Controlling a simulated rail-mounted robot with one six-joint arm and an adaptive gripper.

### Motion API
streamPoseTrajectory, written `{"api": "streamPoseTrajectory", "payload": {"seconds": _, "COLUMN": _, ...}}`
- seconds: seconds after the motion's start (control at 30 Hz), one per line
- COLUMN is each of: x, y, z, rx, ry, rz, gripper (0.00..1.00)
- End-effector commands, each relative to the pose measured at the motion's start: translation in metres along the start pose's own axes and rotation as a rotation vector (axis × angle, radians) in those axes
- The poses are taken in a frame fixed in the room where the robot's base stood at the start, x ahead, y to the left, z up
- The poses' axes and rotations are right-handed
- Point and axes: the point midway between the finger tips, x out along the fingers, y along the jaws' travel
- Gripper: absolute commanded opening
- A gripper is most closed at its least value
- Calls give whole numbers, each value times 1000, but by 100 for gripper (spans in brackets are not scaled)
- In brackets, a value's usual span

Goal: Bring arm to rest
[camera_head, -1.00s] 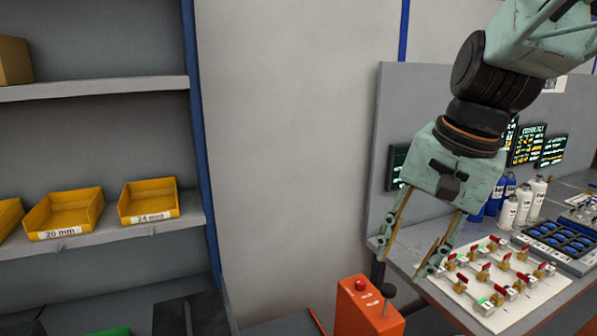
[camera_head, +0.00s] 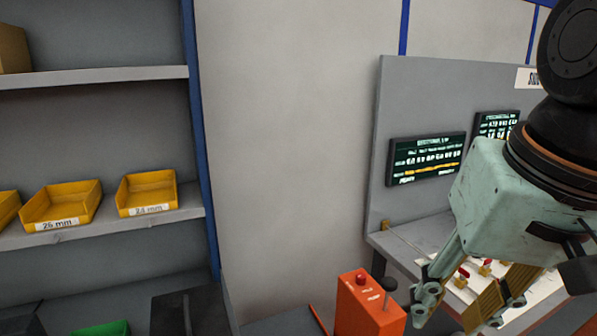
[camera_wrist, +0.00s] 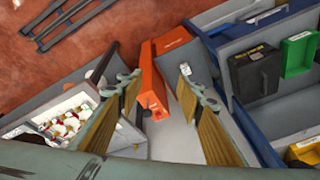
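My gripper (camera_head: 455,312) hangs at the lower right of the head view, with its fingers pointing down and left. In the wrist view my gripper (camera_wrist: 160,82) shows two fingers spread apart, with nothing held between them. It is open. In the head view it is in front of the workbench (camera_head: 425,236) and hides much of the bench top. A white board with red-handled valves (camera_head: 486,268) shows partly behind the fingers.
An orange box (camera_head: 366,308) with a red button stands left of the gripper; it also shows in the wrist view (camera_wrist: 152,88). A shelf with yellow bins (camera_head: 148,194) is at left. A dark screen (camera_head: 426,158) is mounted behind the bench. The bare wall between is clear.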

Motion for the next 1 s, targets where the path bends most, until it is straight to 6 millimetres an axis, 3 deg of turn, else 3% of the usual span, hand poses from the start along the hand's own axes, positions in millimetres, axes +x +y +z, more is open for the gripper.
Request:
{"api": "streamPoseTrajectory", "payload": {"seconds": 0.3, "x": -2, "y": 16, "z": 44, "rx": -140, "ry": 37, "rz": 28, "gripper": 34}}
{"api": "streamPoseTrajectory", "payload": {"seconds": 0.5, "x": -2, "y": 22, "z": 60, "rx": -195, "ry": 50, "rz": 40, "gripper": 34}}
{"api": "streamPoseTrajectory", "payload": {"seconds": 1.0, "x": -2, "y": 25, "z": 64, "rx": -213, "ry": 53, "rz": 44, "gripper": 34}}
